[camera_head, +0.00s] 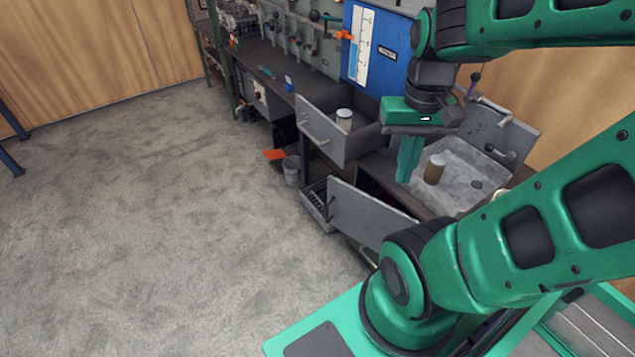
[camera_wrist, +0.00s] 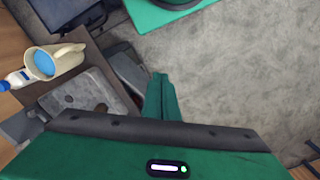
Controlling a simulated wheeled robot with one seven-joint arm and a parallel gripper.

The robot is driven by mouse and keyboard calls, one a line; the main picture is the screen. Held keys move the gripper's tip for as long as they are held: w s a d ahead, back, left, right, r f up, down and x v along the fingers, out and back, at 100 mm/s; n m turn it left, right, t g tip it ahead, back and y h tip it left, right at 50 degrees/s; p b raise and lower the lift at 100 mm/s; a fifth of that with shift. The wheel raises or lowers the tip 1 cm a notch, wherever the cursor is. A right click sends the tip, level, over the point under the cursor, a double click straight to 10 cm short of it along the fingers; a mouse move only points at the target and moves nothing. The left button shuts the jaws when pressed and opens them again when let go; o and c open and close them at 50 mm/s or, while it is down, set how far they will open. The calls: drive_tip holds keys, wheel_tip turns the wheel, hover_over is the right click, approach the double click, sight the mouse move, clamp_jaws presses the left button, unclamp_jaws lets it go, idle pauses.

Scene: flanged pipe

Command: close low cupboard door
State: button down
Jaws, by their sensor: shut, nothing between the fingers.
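The low cupboard door (camera_head: 365,213) is a flat grey panel under the sink counter in the head view. It stands swung out from the cupboard, with a dark opening behind its top edge. My arm hides its lower right part. My gripper (camera_head: 406,178) is above and to the right of the door, pointing down in front of the sink, apart from the door as far as I can see. Its green fingers are together and hold nothing. In the wrist view the gripper fingers (camera_wrist: 161,98) are also together, with grey floor to their right.
An open upper drawer (camera_head: 325,137) holding a jar (camera_head: 344,119) juts out left of the sink (camera_head: 462,170). A low drawer (camera_head: 316,205) is also pulled out. A grey bucket (camera_head: 292,170) stands beside it. The carpet on the left is clear. A jug (camera_wrist: 55,62) shows in the wrist view.

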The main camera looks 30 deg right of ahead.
drive_tip(key=shift+w, duration=0.3)
drive_tip(key=w+d+f+n+g+h, duration=0.15)
drive_tip(key=w+f+n+h, duration=0.3)
drive_tip(key=w+f, duration=0.45)
drive_tip(key=w+f+n+g+h, duration=0.3)
drive_tip(key=w+f+n, duration=0.35)
drive_tip(key=w, duration=0.45)
drive_tip(key=n+t+h, duration=1)
drive_tip(key=n+t, duration=0.1)
drive_tip(key=n, duration=0.7)
approach(331, 183)
drive_tip(key=shift+y, duration=0.25)
drive_tip(key=x, duration=0.6)
drive_tip(key=shift+s+d+r, duration=0.2)
drive_tip(key=shift+d, duration=0.1)
drive_tip(key=shift+w, duration=0.15)
